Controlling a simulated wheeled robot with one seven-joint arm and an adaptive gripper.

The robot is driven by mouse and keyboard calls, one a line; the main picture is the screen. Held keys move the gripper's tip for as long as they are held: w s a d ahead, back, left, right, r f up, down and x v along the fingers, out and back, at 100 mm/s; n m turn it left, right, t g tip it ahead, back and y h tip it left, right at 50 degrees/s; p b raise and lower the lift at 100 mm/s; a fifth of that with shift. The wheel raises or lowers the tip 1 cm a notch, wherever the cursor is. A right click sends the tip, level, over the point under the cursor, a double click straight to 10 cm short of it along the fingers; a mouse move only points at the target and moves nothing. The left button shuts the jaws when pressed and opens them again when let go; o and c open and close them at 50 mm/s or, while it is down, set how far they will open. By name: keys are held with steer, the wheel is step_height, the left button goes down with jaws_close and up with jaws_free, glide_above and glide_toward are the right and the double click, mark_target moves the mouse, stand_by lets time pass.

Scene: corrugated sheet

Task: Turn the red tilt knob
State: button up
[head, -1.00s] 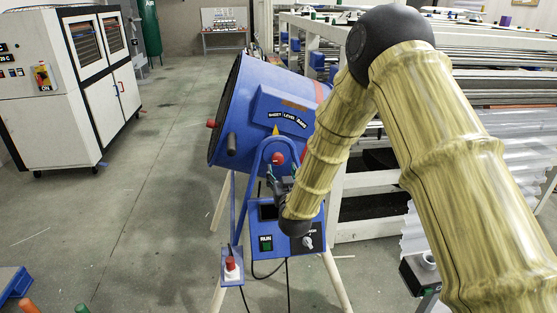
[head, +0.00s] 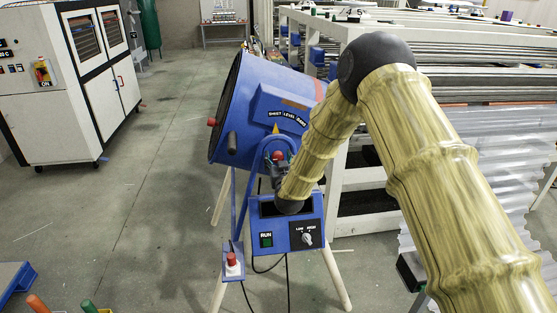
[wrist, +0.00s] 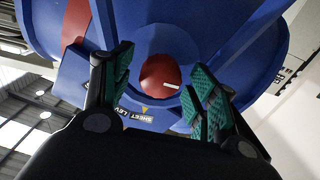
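The red tilt knob (head: 278,155) is at the pivot of the blue bracket on the side of the blue drum (head: 240,100). In the wrist view the round red knob (wrist: 158,72) carries a short white mark and lies between my two fingers, a little beyond their tips. My gripper (wrist: 160,88) is open, with teal ridged pads on both sides and visible gaps to the knob. In the head view my gripper (head: 274,168) is small and partly hidden by my arm, just beside the knob. I cannot tell whether either finger touches it.
A blue control box (head: 285,236) with a green RUN button and a LOW-HIGH dial hangs below the drum. A red push button (head: 231,259) sits at lower left. Clear corrugated sheets (head: 500,150) and a white frame are at right. The floor at left is mostly clear.

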steer(key=c, duration=0.8)
steer(key=shift+c, duration=0.2)
steer(key=shift+f+m+b, duration=0.1)
steer(key=shift+m+b, duration=0.2)
steer(key=shift+b, duration=0.15)
steer(key=shift+d+m+b, duration=0.15)
steer(key=shift+m+b, duration=8.55)
steer(key=shift+b, duration=1)
